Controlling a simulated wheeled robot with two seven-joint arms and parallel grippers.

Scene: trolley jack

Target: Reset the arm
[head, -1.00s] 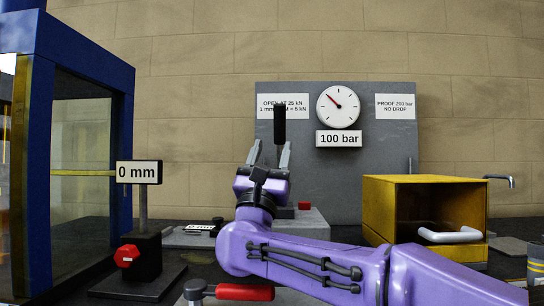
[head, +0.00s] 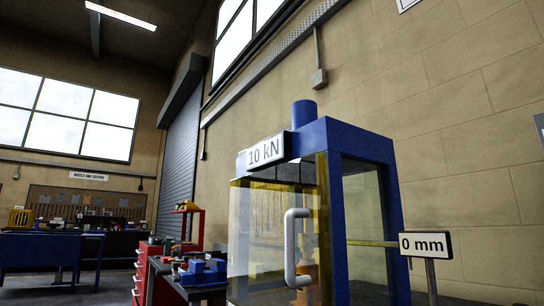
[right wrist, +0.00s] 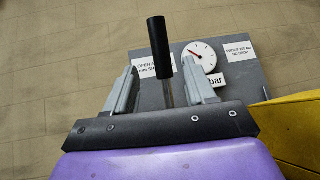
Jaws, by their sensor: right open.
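In the right wrist view my right gripper (right wrist: 165,92) is open, its two grey fingers apart. A lever with a black grip (right wrist: 158,48) and a thin metal rod (right wrist: 168,93) stands upright, in line with the gap between the fingers. I cannot tell whether a finger touches it. The grey panel (right wrist: 236,78) behind carries a round gauge (right wrist: 201,54), partly hidden by a finger. Neither gripper shows in the head view.
In the head view a blue press frame (head: 328,200) with clear guards and a white handle (head: 290,248) carries a 10 kN sign (head: 264,151). A 0 mm sign (head: 425,244) stands to its right. A yellow box (right wrist: 295,130) is at the right in the wrist view.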

